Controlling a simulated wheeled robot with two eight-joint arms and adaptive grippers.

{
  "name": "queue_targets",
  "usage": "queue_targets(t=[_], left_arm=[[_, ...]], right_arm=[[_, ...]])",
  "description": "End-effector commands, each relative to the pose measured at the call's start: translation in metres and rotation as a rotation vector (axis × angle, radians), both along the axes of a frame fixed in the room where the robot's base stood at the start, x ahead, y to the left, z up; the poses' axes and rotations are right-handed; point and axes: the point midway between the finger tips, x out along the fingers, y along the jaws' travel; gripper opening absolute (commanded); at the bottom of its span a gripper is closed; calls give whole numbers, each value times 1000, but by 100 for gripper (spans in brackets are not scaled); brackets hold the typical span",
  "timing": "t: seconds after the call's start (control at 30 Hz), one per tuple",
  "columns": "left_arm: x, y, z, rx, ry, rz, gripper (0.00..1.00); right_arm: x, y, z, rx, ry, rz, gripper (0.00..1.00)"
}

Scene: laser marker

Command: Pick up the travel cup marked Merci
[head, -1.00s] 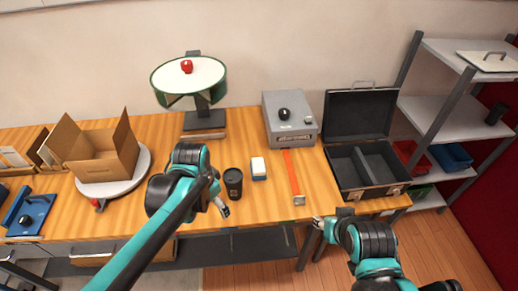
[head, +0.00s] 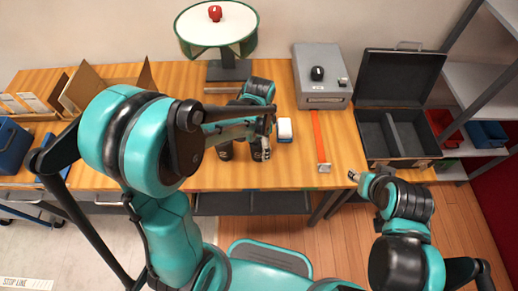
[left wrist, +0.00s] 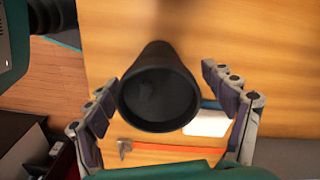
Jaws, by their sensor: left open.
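A black travel cup (head: 254,152) stands on the wooden table, partly hidden behind my left gripper (head: 265,147) in the head view. In the left wrist view the cup (left wrist: 157,98) shows its dark round top. It stands between the spread fingers of my left gripper (left wrist: 160,75), which is open; I cannot tell whether either finger touches it. No Merci marking is legible. Another dark cup-like shape (head: 225,151) shows just left of the gripper, mostly covered by my arm. My right gripper (head: 356,177) is near the table's front edge; its jaw state is unclear.
A white and blue block (head: 285,130) lies close to the right of the cup. Further right are an orange strip (head: 320,140), a grey box (head: 322,85) and an open black case (head: 378,155).

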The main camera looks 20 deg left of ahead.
Motion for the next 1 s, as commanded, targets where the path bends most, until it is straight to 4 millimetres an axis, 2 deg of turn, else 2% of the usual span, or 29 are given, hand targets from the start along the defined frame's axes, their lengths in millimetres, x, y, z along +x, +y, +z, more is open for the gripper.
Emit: queue_targets(t=[0.23, 0.4, 0.43, 0.8, 1.0], left_arm=[[0, 0, -2, 0, 0, 0, 83], [0, 0, -2, 0, 0, 0, 47], [0, 0, -2, 0, 0, 0, 44], [0, 0, -1, 0, 0, 1, 44], [0, 0, 15, 0, 0, 1, 44]], right_arm=[[0, 0, 0, 0, 0, 0, 40], [0, 0, 0, 0, 0, 0, 40], [0, 0, 0, 0, 0, 0, 40], [0, 0, 0, 0, 0, 0, 40], [0, 0, 7, 0, 0, 0, 40]])
